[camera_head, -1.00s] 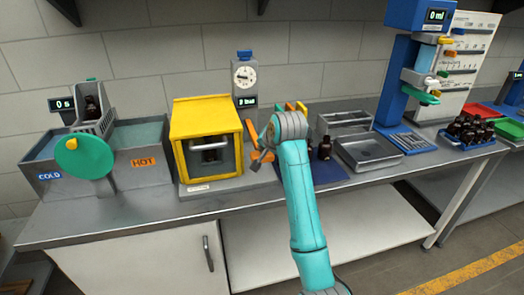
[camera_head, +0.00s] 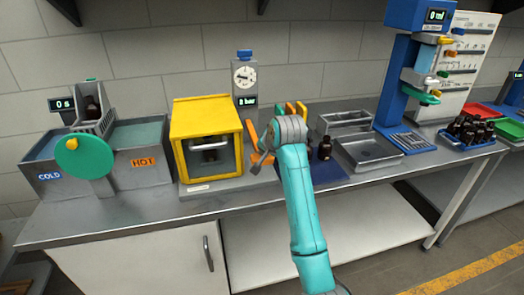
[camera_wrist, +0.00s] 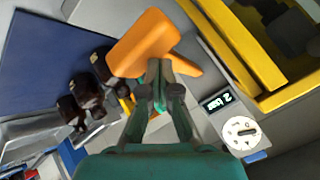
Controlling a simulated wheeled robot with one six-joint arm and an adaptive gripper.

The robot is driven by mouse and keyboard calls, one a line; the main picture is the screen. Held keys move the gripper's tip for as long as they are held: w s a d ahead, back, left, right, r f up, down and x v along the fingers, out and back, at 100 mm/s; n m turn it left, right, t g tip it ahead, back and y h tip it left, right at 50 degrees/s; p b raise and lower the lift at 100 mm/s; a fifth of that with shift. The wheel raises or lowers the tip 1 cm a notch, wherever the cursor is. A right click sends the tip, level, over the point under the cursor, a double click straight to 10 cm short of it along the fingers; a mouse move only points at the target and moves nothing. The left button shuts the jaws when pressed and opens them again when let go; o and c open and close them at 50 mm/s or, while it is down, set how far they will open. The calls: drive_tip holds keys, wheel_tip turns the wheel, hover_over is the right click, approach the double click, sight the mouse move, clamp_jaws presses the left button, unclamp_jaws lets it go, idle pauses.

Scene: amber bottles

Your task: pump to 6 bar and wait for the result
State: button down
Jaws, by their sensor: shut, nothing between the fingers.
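The pump's orange handle (camera_head: 252,134) stands at the right side of the yellow chamber (camera_head: 206,104). In the wrist view the handle (camera_wrist: 145,45) is a broad orange bar just beyond my fingertips. My gripper (camera_wrist: 158,92) is shut and empty, close to the handle; whether it touches cannot be told. In the head view my wrist hides part of this area. The dial gauge (camera_head: 244,77) stands behind the chamber, with a digital bar display (camera_head: 246,101) below it. The display also shows in the wrist view (camera_wrist: 217,102); its digit is too small to read surely.
Dark bottles (camera_wrist: 88,88) stand on a blue mat (camera_wrist: 45,50). A metal tray (camera_head: 370,152) lies to the right, below a blue dispenser stand (camera_head: 397,75). Cold and hot baths (camera_head: 142,150) stand at left. The bench front is clear.

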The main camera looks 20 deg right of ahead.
drive_tip(key=shift+f, duration=1.45)
idle(1.7)
drive_tip(key=shift+r, duration=3.15)
wheel_tip(320, 180, up, 5)
